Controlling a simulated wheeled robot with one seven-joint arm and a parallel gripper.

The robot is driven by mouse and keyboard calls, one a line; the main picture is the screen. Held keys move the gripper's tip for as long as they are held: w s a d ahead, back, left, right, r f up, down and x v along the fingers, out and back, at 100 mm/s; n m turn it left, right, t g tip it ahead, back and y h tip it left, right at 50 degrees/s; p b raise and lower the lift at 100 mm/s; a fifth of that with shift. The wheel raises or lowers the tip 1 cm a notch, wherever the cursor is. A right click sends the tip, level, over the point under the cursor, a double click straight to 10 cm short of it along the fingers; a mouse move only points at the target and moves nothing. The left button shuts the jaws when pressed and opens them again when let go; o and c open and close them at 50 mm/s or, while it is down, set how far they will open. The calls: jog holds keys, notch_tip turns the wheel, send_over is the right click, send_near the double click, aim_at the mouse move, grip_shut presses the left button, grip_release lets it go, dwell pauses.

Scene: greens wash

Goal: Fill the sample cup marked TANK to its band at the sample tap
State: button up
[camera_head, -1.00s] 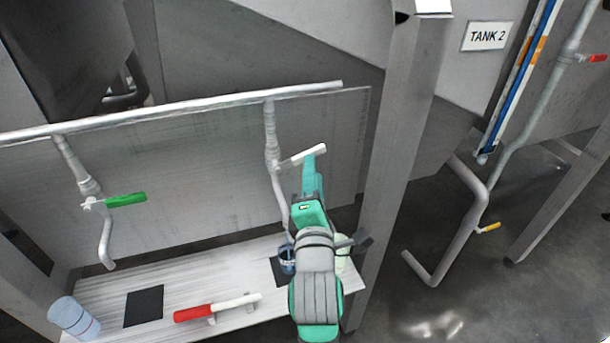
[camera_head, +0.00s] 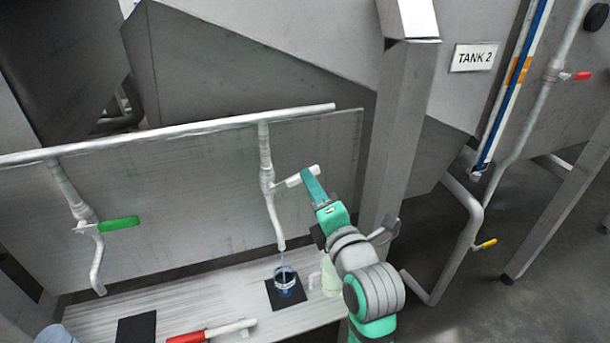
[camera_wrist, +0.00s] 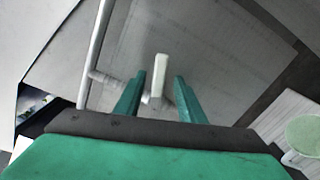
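A small clear cup (camera_head: 285,279) with blue on it stands on a dark mat under the spout of the right-hand sample tap (camera_head: 273,215). A thin bluish stream seems to run from spout to cup. Its marking, band and level are too small to read. The tap's white lever (camera_head: 296,181) also shows in the wrist view (camera_wrist: 160,75). My gripper (camera_head: 311,183) is at the lever's end. In the wrist view its two green fingers (camera_wrist: 158,98) stand apart on either side of the lever, with gaps showing.
A pale green container (camera_head: 330,276) stands right of the cup. A green-handled tap (camera_head: 119,223) is at left above another dark mat (camera_head: 137,329). A red-handled tool (camera_head: 187,338) lies on the bench front. A bluish container (camera_head: 55,336) is at the lower left. A steel post (camera_head: 397,130) rises at right.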

aim_at(294, 181)
jog(key=shift+x, duration=2.7)
jog(key=shift+c, duration=0.6)
grip_shut()
jog(key=shift+d, duration=0.1)
